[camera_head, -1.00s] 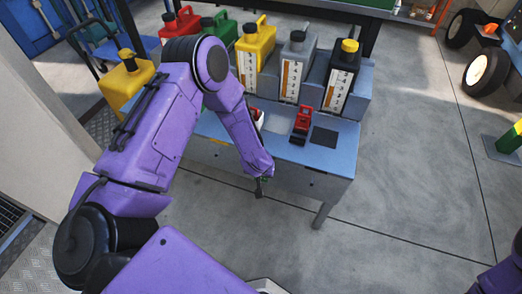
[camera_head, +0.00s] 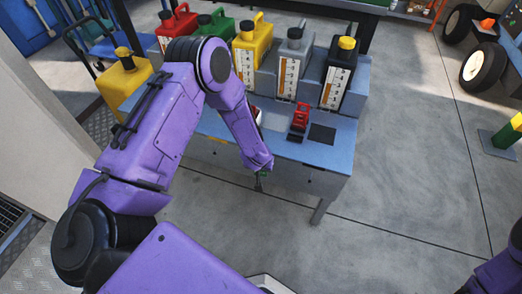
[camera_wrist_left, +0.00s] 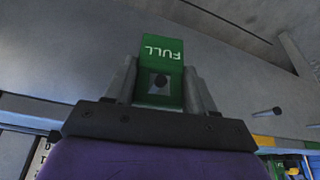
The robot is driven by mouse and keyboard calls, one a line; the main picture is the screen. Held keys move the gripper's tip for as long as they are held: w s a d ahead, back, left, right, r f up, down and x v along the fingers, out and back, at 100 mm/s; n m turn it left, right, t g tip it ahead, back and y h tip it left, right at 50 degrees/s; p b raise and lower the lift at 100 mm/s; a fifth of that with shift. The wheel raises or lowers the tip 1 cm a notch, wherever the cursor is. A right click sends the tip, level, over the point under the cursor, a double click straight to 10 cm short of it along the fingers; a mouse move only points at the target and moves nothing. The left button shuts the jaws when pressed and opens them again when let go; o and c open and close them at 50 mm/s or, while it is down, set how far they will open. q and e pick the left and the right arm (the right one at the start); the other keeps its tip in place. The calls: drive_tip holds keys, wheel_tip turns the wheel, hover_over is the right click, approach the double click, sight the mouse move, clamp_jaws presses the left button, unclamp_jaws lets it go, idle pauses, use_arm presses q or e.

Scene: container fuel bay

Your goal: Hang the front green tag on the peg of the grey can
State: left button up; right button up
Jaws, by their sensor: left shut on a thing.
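My left gripper (camera_head: 260,184) hangs in front of the bench's front edge, pointing down. In the left wrist view its fingers are shut on a green tag (camera_wrist_left: 161,48) marked "FULL", with a dark round spot between the fingers. In the head view the tag is only a small trace of green at the fingertips. The grey can (camera_head: 292,62) stands upright at the back of the bench, between the yellow and black cans, up and right of the gripper. I cannot make out its peg. My right gripper is out of view.
The blue bench (camera_head: 334,163) carries a small red device (camera_head: 300,118) and a dark square (camera_head: 322,134). A yellow can (camera_head: 245,52) and a black can (camera_head: 340,72) flank the grey one. Another yellow can (camera_head: 122,76) stands left.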

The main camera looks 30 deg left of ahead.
use_arm(q)
drive_tip(key=shift+w, duration=0.1)
drive_tip(key=shift+w+a, duration=0.1)
drive_tip(key=shift+w, duration=0.2)
drive_tip(key=shift+w+f, duration=0.1)
drive_tip(key=shift+f, duration=0.25)
drive_tip(key=o, duration=1.1)
drive_tip(key=shift+w, duration=0.1)
drive_tip(key=shift+w+r, duration=0.1)
